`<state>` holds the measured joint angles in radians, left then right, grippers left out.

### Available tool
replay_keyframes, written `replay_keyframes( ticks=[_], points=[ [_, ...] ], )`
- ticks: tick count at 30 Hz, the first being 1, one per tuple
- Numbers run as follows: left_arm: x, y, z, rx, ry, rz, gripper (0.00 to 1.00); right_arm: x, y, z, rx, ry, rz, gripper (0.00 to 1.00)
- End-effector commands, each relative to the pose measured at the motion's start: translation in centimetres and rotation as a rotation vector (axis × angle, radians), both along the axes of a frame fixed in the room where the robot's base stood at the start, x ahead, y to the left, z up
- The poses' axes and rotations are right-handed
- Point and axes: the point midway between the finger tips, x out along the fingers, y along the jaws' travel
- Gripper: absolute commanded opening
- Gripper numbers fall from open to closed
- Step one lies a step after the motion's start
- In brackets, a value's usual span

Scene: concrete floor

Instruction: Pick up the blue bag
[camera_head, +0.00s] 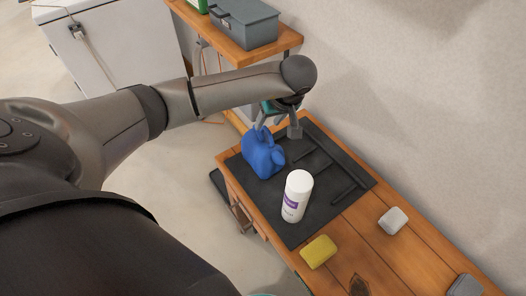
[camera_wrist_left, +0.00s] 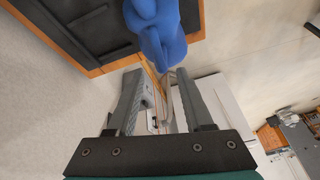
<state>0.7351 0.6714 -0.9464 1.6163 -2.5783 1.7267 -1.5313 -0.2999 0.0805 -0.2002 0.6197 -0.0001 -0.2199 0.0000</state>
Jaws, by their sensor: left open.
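The blue bag (camera_head: 262,157) stands on the dark mat near the left edge of the wooden table in the head view. In the left wrist view the blue bag (camera_wrist_left: 160,28) shows at the top, beyond the fingertips. My left gripper (camera_head: 279,125) is open at the bag's far side, by its top. In the left wrist view the left gripper (camera_wrist_left: 158,80) has its fingers apart with nothing held between them. I cannot tell whether a finger touches the bag. My right gripper is in neither view.
A white bottle (camera_head: 297,196) stands on the dark mat (camera_head: 325,163) in front of the bag. A yellow sponge (camera_head: 318,252) and a pale block (camera_head: 393,221) lie on the wooden table (camera_head: 366,245). A grey toolbox (camera_head: 245,24) sits on a shelf behind. The wall is at the right.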

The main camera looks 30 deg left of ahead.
Motion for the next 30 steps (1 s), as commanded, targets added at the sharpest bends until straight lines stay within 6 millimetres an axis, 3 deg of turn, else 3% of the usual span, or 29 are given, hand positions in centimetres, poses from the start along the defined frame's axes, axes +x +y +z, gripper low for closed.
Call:
replay_keyframes(
  ticks=[10, 20, 30],
  points=[
    [0.4, 1.9, -4.2, -0.001, 0.003, 0.001, 0.52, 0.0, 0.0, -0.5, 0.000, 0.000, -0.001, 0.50],
    [0.5, 2.1, -4.6, -0.001, 0.001, -0.001, 0.50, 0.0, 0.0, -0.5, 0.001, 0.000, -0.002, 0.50],
    [0.5, 2.1, -4.6, 0.000, 0.001, 0.000, 0.12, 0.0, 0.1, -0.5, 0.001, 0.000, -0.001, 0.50]
  ],
)
